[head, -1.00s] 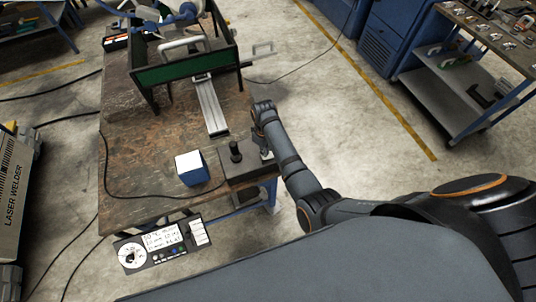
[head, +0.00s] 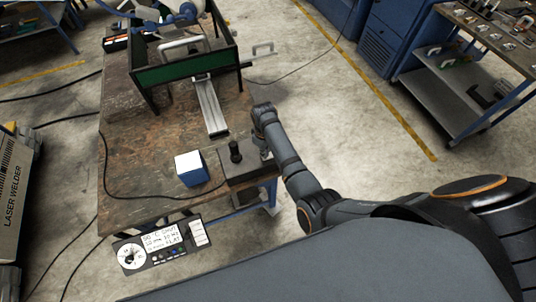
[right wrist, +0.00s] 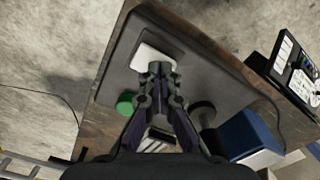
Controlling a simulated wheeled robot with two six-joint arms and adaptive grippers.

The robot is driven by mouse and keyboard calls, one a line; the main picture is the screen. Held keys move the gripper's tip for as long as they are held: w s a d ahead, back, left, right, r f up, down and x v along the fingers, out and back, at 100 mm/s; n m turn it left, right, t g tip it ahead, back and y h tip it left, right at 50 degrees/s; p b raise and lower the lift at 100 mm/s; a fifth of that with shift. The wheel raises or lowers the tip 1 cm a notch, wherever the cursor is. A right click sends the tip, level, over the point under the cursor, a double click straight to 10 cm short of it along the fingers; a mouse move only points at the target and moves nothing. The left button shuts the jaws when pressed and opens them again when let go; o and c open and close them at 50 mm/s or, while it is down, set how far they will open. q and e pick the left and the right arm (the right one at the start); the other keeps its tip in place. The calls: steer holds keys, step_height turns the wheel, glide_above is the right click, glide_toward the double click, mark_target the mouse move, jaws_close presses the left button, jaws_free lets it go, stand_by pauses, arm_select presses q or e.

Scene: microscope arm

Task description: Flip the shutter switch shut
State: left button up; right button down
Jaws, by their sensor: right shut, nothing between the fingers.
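A dark control box (head: 240,178) sits at the near right corner of the wooden table, with a black joystick (head: 235,152) standing on it. The right wrist view shows a pale plate (right wrist: 148,58) on the box top and a green button (right wrist: 125,103) beside it. My right gripper (right wrist: 160,70) is shut and empty, pointing down with its tips at the edge of the plate; I cannot tell whether they touch. The tips cover part of the plate, and no switch lever or its position can be made out. My left gripper is not in view.
A blue and white block (head: 191,169) stands left of the box. A panel with a dial and display (head: 160,245) is at the table's front. A green-sided frame (head: 185,75) and a metal rail (head: 210,106) are farther back. A cable crosses the table.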

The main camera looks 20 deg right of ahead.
step_height(320, 180, up, 2)
steer(key=p, duration=0.2)
steer(key=shift+r+p, duration=0.25)
steer(key=shift+p, duration=0.05)
steer(key=shift+r, duration=2.1)
